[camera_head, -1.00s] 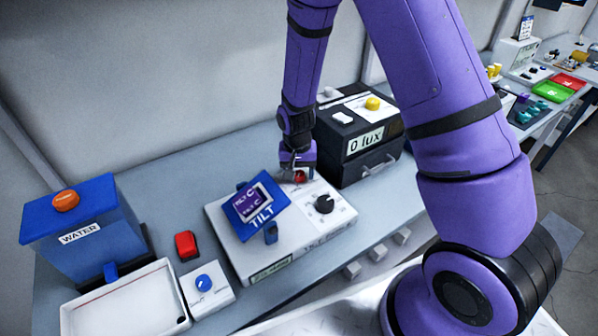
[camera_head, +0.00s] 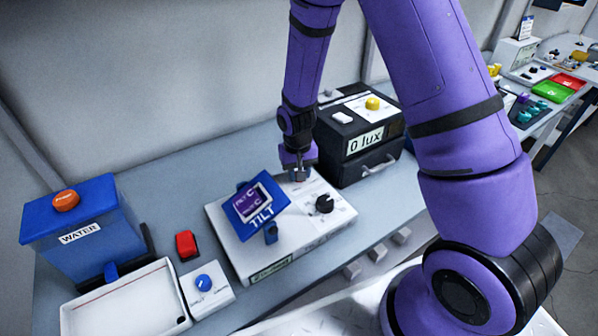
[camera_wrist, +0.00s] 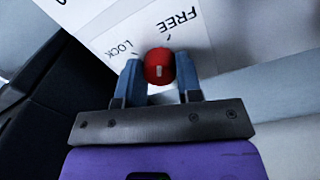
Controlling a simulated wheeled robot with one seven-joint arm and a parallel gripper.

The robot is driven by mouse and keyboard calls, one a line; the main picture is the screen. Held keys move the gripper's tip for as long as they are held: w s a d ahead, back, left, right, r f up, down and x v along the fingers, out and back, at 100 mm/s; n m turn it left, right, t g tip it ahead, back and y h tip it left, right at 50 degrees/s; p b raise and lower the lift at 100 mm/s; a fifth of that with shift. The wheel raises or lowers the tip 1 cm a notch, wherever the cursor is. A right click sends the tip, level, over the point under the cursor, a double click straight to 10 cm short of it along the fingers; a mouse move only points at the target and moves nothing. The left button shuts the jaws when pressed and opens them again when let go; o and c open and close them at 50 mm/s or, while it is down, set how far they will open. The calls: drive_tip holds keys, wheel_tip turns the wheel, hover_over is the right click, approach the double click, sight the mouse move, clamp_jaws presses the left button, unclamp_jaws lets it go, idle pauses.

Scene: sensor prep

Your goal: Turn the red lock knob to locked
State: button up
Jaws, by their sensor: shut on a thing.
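The red lock knob (camera_wrist: 159,66) shows in the wrist view between the two blue fingers of my gripper (camera_wrist: 160,72), which is shut on it. A short white mark lies on the knob's near side, towards the gripper body. The words LOCK and FREE are printed beyond the knob on the white panel (camera_wrist: 150,40), LOCK to the left and FREE to the right. I cannot tell which word the knob's setting matches. In the head view my gripper (camera_head: 299,174) is at the back of the white TILT unit (camera_head: 240,250) and hides the knob.
A black box reading 0 lux (camera_head: 365,150) stands close behind and right of my gripper. The tilted TILT display (camera_head: 257,205) and a black dial (camera_head: 324,204) share the unit. A blue WATER tank (camera_head: 80,240) and a red object (camera_head: 186,245) are left.

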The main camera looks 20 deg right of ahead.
drive_tip(key=n, duration=1.1)
drive_tip(key=shift+d, duration=0.1)
drive_tip(key=shift+n, duration=1.9)
drive_tip(key=o, duration=0.9)
drive_tip(key=shift+o, duration=0.2)
drive_tip(key=shift+r, duration=0.1)
wheel_tip(320, 180, up, 11)
drive_tip(key=shift+s, duration=0.2)
